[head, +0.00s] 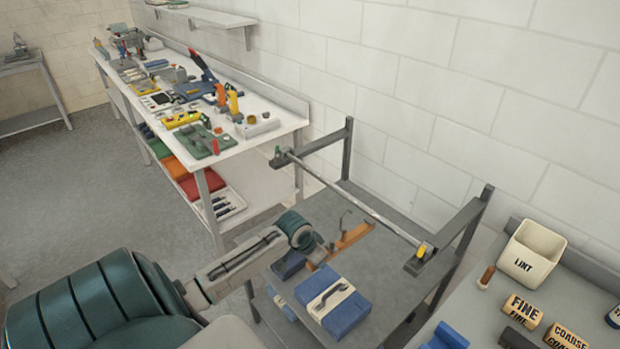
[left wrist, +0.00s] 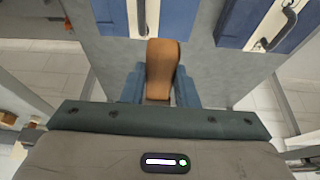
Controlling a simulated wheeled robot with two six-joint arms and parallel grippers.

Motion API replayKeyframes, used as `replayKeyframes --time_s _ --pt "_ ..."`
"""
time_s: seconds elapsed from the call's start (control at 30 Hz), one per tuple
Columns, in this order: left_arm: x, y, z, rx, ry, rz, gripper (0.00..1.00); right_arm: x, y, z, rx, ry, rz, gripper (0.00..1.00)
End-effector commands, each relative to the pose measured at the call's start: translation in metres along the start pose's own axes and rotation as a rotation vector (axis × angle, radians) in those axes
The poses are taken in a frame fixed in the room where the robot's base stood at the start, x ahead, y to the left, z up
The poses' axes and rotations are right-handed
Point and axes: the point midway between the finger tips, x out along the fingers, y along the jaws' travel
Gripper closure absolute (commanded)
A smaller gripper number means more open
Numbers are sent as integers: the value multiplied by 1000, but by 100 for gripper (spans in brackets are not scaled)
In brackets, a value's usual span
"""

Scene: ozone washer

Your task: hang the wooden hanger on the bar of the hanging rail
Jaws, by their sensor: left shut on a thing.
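The wooden hanger (head: 352,236) is a brown piece with a thin dark hook rising from it. My left gripper (head: 318,252) is shut on the hanger's near end; the wrist view shows this end (left wrist: 162,62) between the two blue fingers. The hanging rail's metal bar (head: 372,211) runs from the back left to the front right between dark posts. In the head view the hook is just to the near side of the bar, apart from it as far as I can tell. My right gripper is not in view.
Blue cases with pale strips (head: 345,305) lie below the hanger. A white workbench full of tools (head: 262,127) stands at the back left. At the right a grey counter holds a LINT bin (head: 531,252) and FINE and COARSE blocks (head: 522,311). A block wall is behind the rail.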

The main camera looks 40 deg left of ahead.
Motion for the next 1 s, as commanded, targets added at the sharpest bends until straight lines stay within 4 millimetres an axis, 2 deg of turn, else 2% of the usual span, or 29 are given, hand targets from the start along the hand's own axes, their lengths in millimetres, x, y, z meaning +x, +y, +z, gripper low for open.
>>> replayKeyframes --time_s 0.27,0.73,1.0 --pt "8 0 -23 -1 4 1 100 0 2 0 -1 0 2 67" --pt "27 0 -55 0 3 -1 100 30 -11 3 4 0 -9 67" --pt "35 0 -76 0 4 0 100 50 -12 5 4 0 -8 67"
